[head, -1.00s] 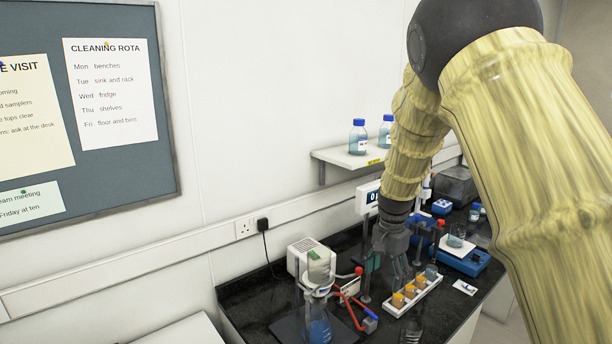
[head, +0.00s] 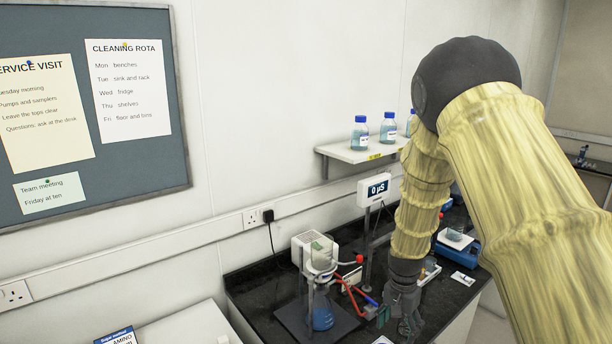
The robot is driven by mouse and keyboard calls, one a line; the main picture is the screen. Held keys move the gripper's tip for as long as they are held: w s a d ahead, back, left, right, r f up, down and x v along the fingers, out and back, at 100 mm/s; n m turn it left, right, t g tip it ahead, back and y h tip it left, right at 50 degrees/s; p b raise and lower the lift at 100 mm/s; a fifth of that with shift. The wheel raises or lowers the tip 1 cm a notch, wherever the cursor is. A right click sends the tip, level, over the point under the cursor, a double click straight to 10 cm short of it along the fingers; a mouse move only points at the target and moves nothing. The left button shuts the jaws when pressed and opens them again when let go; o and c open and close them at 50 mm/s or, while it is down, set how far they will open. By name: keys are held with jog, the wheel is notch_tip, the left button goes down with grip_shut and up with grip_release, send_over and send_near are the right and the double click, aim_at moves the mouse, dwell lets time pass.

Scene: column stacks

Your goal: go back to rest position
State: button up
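My gripper (head: 397,318) points down over the front part of the dark bench (head: 262,290), right of the flask with blue liquid (head: 320,317). My arm hangs across the right half of the head view. The gripper's fingers are small and dark against the bench, and I cannot tell whether they are open or shut. The white rack (head: 430,270) is mostly hidden behind my arm, and its orange-capped vials are not clearly visible.
A display box (head: 374,190) stands on a post. A wall shelf (head: 352,154) holds several blue-capped bottles. A blue balance (head: 460,254) is at the right. A white surface (head: 190,328) lies front left.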

jog(key=s+d+f+n, duration=0.1)
jog(key=s+f+n, duration=0.2)
jog(key=s+f, duration=1.4)
jog(key=s+a+f+n, duration=0.2)
jog(key=s+f+n, duration=0.15)
jog(key=s, duration=0.95)
jog(key=s+a+f+n, duration=0.15)
jog(key=s+f, duration=0.25)
jog(key=s, duration=0.8)
notch_tip(320, 180, down, 15)
jog(key=b, duration=1.5)
jog(key=shift+d, duration=0.2)
